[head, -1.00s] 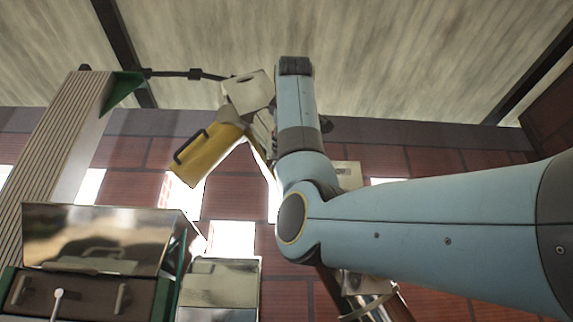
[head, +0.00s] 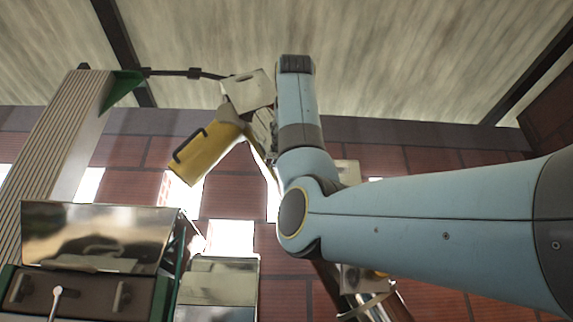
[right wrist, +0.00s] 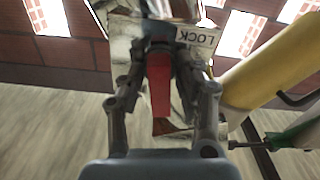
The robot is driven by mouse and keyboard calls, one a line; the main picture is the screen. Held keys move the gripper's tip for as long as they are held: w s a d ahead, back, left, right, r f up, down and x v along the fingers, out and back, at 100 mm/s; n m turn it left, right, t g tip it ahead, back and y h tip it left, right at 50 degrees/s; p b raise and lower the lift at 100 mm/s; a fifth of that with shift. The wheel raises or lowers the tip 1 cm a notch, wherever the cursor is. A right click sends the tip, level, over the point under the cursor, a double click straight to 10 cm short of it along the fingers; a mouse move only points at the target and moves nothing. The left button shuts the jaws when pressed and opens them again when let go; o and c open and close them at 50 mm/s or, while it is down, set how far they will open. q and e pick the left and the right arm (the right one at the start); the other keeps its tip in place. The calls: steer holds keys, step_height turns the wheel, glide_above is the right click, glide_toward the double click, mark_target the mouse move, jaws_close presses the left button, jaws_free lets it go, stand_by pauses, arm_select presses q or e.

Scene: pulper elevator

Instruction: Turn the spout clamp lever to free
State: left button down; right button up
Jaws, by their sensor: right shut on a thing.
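The spout clamp lever is a red handle (right wrist: 159,88) in the right wrist view. It stands out from a worn metal clamp plate (right wrist: 125,35) and lies between the fingers of my right gripper (right wrist: 162,78), which is shut on it. A white label reading LOCK (right wrist: 199,39) sits just right of the lever's top end. No other label can be read. The yellow spout (right wrist: 268,68) is to the right; in the head view the yellow spout (head: 207,152) hangs tilted below a pale metal box (head: 250,90). There my own arm hides the lever and fingers. My left gripper is not in view.
A ribbed elevator column (head: 55,140) stands at the left, with a green chute (head: 122,92) at its top. A shiny metal hopper (head: 95,235) and a box (head: 220,280) are below. A brick wall with bright openings is behind.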

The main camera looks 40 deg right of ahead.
steer(key=shift+m, duration=0.9)
steer(key=o, duration=0.8)
steer(key=shift+o, duration=0.2)
steer(key=v, duration=1.2)
steer(key=shift+f, duration=0.1)
steer(key=shift+w+f, duration=0.1)
